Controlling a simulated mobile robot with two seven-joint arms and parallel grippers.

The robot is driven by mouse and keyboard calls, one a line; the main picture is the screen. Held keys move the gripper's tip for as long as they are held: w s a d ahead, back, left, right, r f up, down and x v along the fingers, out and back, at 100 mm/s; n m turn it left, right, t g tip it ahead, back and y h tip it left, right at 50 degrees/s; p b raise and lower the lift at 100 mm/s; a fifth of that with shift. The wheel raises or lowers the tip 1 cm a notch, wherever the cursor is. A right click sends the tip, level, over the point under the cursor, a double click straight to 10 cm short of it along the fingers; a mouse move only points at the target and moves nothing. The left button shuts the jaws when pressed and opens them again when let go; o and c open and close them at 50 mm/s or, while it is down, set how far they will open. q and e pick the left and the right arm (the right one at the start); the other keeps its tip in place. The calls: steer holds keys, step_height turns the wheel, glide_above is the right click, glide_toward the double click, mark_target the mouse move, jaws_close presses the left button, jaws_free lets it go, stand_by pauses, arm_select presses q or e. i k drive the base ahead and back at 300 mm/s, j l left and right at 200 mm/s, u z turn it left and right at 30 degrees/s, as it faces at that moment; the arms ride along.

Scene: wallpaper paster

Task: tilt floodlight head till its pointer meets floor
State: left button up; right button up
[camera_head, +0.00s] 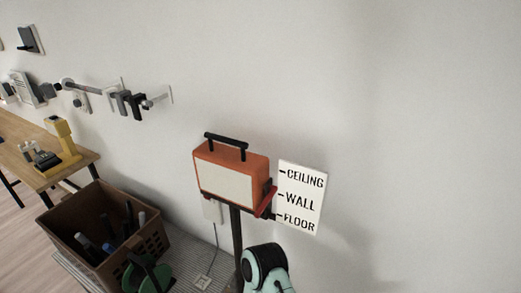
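The floodlight head (231,173) is an orange box with a pale front panel and a black top handle (226,140). It sits on a dark upright post (237,232). A white sign (302,197) to its right reads CEILING, WALL and FLOOR from top to bottom, each with a tick at the left edge. Red and dark parts (268,196) on the head's right side lie close to the sign between WALL and FLOOR. The pointer is too small to tell exactly where it aims. Neither gripper's fingers show; a teal and black link of mine is below the post.
A brown crate (81,251) holding several dark items stands at lower left. Behind it is a wooden table (20,150) with a yellow tool (62,140). Hooks and fixtures (128,102) line the wall. The wall right of the sign is bare.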

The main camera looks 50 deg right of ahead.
mark_target(238, 177)
steer(key=z, duration=1.45)
